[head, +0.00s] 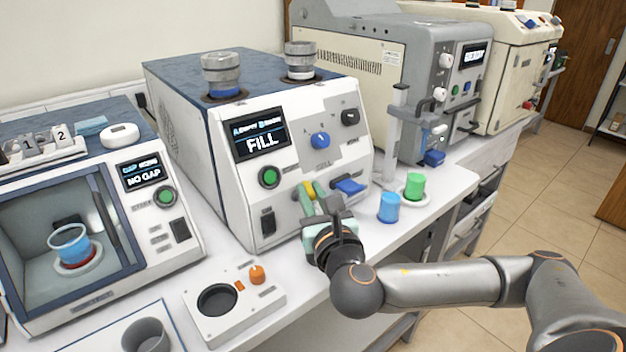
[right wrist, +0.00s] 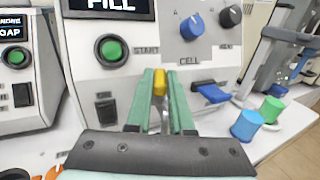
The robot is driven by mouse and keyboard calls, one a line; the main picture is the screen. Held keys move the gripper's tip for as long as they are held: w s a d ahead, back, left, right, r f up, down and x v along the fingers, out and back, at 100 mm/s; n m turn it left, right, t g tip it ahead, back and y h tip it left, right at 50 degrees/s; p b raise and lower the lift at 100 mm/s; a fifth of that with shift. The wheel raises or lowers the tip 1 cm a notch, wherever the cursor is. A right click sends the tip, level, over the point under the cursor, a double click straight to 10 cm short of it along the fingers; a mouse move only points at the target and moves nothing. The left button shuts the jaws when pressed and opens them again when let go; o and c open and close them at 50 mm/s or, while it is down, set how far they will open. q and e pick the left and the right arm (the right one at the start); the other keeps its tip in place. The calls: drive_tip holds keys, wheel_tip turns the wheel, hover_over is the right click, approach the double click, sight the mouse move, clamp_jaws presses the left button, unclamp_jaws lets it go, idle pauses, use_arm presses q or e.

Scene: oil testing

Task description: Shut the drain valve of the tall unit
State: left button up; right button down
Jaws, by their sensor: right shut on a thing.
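The tall unit (head: 238,196) stands mid-bench with a display reading FILL. A yellow valve handle (head: 308,188) and a blue valve handle (head: 349,187) sit low on its front. No label shows which one is the drain valve. My right gripper (head: 316,196) is at the unit's front, shut on the yellow handle. In the right wrist view the yellow handle (right wrist: 159,82) stands between the green fingers (right wrist: 160,95), partly hidden by them. The blue handle (right wrist: 211,92) is to their right, apart from the gripper. My left gripper is not in view.
A blue cup (head: 389,208) and a green cup (head: 414,187) stand right of the gripper. A box with a dark round opening (head: 262,300) lies in front of the unit. A chamber with a NO GAP display (head: 141,176) stands at left.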

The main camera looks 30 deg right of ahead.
drive_tip(key=m+h+p, duration=0.1)
drive_tip(key=g+h+p, duration=0.1)
drive_tip(key=m+h+p, duration=0.1)
drive_tip(key=shift+w+a+r+m+g+h, duration=0.15)
drive_tip(key=shift+a+r+m+g+h, duration=0.15)
drive_tip(key=shift+g, duration=0.1)
use_arm(q)
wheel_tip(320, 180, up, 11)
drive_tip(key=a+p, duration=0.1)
drive_tip(key=p, duration=0.7)
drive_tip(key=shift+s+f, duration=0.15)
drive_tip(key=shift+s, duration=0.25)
use_arm(e)
drive_tip(key=shift+w+a+f+m+g+h, duration=0.1)
drive_tip(key=shift+w+m+g+h, duration=0.05)
drive_tip(key=shift+m+g+h, duration=1.55)
drive_tip(key=shift+w+a+f+m+g+h, duration=0.1)
drive_tip(key=shift+w+m+g+h, duration=0.1)
drive_tip(key=shift+m+g+h, duration=1.5)
drive_tip(key=shift+w+a+f+m+g+h, duration=0.15)
drive_tip(key=shift+m+g+h, duration=0.85)
drive_tip(key=shift+g, duration=1.3)
drive_tip(key=shift+d+r+m+g, duration=0.1)
drive_tip(key=shift+d+m+g, duration=0.05)
drive_tip(key=shift+m+g, duration=0.2)
drive_tip(key=c, duration=0.8)
unclamp_jaws()
drive_tip(key=shift+c, duration=0.2)
drive_tip(key=shift+o, duration=0.2)
